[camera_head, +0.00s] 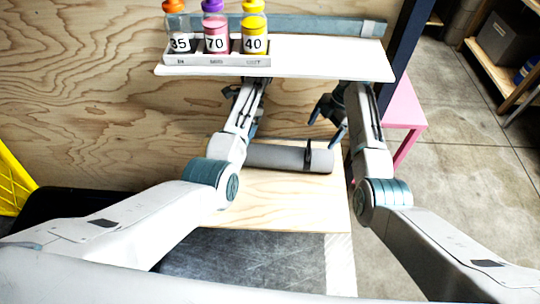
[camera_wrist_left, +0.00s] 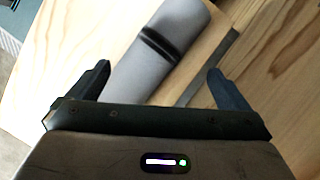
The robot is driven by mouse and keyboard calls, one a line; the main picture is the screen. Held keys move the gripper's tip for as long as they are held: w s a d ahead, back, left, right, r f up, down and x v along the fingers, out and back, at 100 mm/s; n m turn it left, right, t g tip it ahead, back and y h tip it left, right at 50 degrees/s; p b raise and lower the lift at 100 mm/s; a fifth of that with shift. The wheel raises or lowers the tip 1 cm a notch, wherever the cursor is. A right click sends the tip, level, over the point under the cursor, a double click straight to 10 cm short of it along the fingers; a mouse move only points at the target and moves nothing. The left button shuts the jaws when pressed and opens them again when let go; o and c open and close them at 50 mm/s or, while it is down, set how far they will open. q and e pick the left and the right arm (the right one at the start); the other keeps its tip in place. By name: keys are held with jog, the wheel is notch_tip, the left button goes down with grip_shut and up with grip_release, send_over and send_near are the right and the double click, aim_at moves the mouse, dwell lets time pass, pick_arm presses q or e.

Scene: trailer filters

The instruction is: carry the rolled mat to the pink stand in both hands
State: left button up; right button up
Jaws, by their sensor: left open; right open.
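The rolled mat (camera_head: 280,156) is a grey cylinder with a dark strap near its right end, lying lengthwise on a wooden surface. The pink stand (camera_head: 403,108) is at the right, partly hidden behind my right arm and a dark post. My right gripper (camera_head: 329,121) is open and empty, above and behind the mat's right end. My left gripper (camera_wrist_left: 158,78) is open; in the left wrist view the mat (camera_wrist_left: 145,75) runs between its fingers, with a dark strap across it. Whether they touch it I cannot tell. In the head view my left forearm hides the mat's left end.
A white shelf (camera_head: 300,65) overhangs the arms, with a rack of bottles (camera_head: 215,58) numbered 35, 70 and 40. A plywood wall stands behind. Yellow (camera_head: 15,185) shows at the left edge. Open concrete floor (camera_head: 465,150) lies at the right, with wooden shelving beyond.

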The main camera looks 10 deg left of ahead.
aim_at(308, 159)
pick_arm(q)
jog(key=x, duration=0.8)
jog(key=shift+a+f, duration=0.15)
jog(key=shift+f, duration=0.15)
pick_arm(e)
jog(key=x, duration=0.8)
jog(key=shift+a+f, duration=0.1)
jog(key=shift+f, duration=0.2)
pick_arm(q)
jog(key=shift+s, duration=0.15)
jog(key=c, duration=1.7)
pick_arm(e)
jog(key=shift+s, duration=0.2)
jog(key=c, duration=1.7)
pick_arm(q)
jog(key=shift+r, duration=0.1)
jog(key=shift+c, duration=0.3)
pick_arm(e)
jog(key=shift+r, duration=0.1)
jog(key=shift+c, duration=0.2)
